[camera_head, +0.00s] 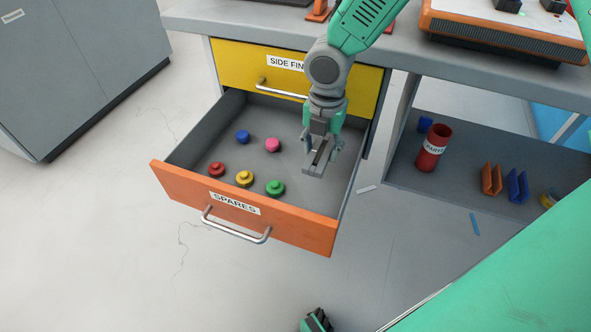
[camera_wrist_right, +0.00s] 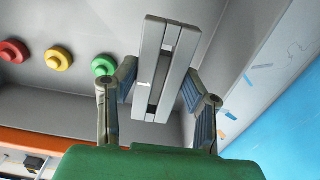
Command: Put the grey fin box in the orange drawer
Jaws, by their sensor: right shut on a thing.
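The orange drawer (camera_head: 290,234), labelled SPARES, is pulled open below the bench. My right gripper (camera_head: 322,146) is inside the drawer's outline, over its right part. It is shut on the grey fin box (camera_head: 313,167), a narrow grey piece with two long pale walls and a dark slot between. In the right wrist view the fin box (camera_wrist_right: 148,68) sits between both fingers (camera_wrist_right: 160,88), its long side pointing away from the wrist. I cannot tell whether its underside touches the drawer floor. My left gripper is not clearly in view.
Red (camera_head: 216,169), yellow (camera_head: 244,178), green (camera_head: 275,187), blue (camera_head: 242,137) and pink (camera_head: 272,144) round caps lie in the drawer. A yellow drawer (camera_head: 235,65) above is shut. The right shelf holds a red canister (camera_head: 432,150) and orange (camera_head: 490,180) and blue (camera_head: 517,186) pieces.

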